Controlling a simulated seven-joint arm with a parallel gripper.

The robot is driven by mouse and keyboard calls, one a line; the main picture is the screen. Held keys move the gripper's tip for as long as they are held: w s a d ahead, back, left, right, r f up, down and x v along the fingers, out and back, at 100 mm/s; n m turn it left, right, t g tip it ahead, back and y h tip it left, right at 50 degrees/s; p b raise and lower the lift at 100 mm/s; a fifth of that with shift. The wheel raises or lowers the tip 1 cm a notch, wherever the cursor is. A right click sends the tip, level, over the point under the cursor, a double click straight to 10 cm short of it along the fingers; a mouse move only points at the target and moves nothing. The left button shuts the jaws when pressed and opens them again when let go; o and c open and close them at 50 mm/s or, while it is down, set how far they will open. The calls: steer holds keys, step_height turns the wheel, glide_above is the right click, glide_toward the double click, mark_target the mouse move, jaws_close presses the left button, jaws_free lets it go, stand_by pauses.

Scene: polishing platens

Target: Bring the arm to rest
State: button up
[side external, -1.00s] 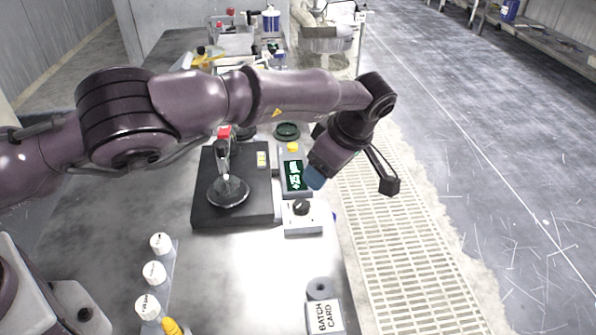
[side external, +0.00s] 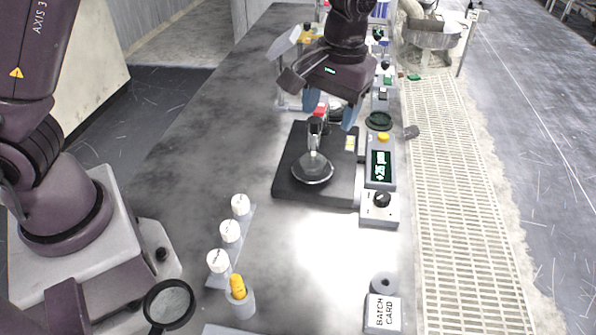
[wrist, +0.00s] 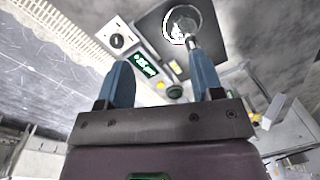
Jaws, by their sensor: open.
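My gripper (side external: 330,108) hangs above the far part of the bench in the side external view, behind and above the black polishing base (side external: 285,185). Its two blue fingers are apart with nothing between them. In the wrist view my gripper (wrist: 160,85) also shows open and empty. The round platen (side external: 313,170) sits on the black base with an upright piece at its centre; it shows at the top of the wrist view (wrist: 183,20). The gripper is apart from these things.
A grey display unit (side external: 380,165) and a knob box (side external: 380,208) stand right of the base. White-capped bottles (side external: 229,231), a cup with a yellow item (side external: 239,300), a magnifier (side external: 168,303) and a batch card holder (side external: 383,312) stand nearer.

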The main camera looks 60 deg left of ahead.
steer(key=s+a+r+m+t, duration=0.1)
steer(key=s+a+r+t, duration=0.1)
steer(key=s+r, duration=0.2)
steer(key=s+a+r+m+t, duration=0.2)
steer(key=s+a+r, duration=0.1)
steer(key=s, duration=0.7)
steer(key=s+a+r+m+t+h, duration=0.1)
steer(key=s+a+r+t, duration=0.1)
steer(key=s+r, duration=0.3)
steer(key=shift+s+a+m, duration=0.3)
steer(key=shift+s+a, duration=0.25)
steer(key=shift+s, duration=0.4)
stand_by(0.9)
